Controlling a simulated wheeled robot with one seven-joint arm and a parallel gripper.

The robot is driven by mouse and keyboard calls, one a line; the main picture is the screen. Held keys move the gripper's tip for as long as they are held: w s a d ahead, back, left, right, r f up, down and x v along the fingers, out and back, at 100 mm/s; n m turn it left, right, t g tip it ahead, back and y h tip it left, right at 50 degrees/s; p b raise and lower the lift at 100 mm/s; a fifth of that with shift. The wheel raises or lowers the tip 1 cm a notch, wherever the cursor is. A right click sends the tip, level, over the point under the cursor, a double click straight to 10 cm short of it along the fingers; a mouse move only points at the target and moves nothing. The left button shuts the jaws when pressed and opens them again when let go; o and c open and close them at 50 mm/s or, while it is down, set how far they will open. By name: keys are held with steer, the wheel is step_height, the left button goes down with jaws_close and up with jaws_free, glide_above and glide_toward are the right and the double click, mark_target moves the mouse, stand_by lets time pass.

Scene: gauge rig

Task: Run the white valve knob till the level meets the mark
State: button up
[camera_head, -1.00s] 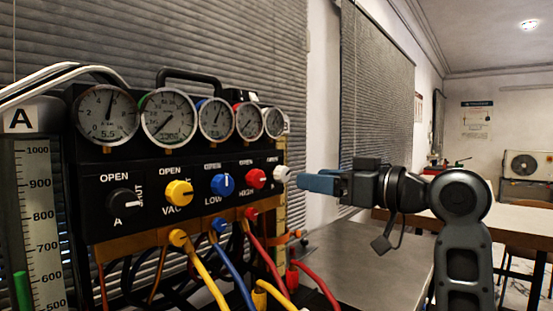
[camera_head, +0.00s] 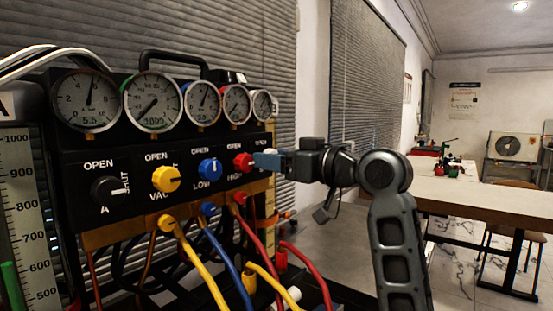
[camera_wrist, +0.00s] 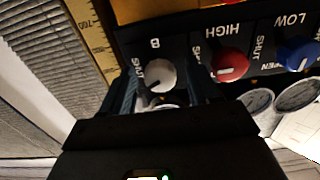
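The white valve knob (camera_wrist: 158,75), under a "B" label, shows at the end of the panel in the wrist view. A yellow scale (camera_wrist: 92,38) stands beside the panel end. A green column (camera_head: 11,285) shows low at the white scale (camera_head: 25,220) on the left; no mark is clearly visible.
The red knob (camera_head: 243,162) is close beside my gripper, with blue (camera_head: 209,169), yellow (camera_head: 166,179) and black (camera_head: 108,191) knobs further left. Several round gauges sit above. Coloured hoses (camera_head: 205,265) hang below. A table (camera_head: 480,195) stands at the right.

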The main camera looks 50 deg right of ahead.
steer(key=c, duration=1)
steer(key=m+p, duration=0.5)
steer(key=o, duration=1)
steer(key=shift+o, duration=0.2)
steer(key=s+b, duration=0.1)
steer(key=s, duration=0.6)
steer(key=shift+s, duration=0.4)
steer(key=shift+d, duration=0.1)
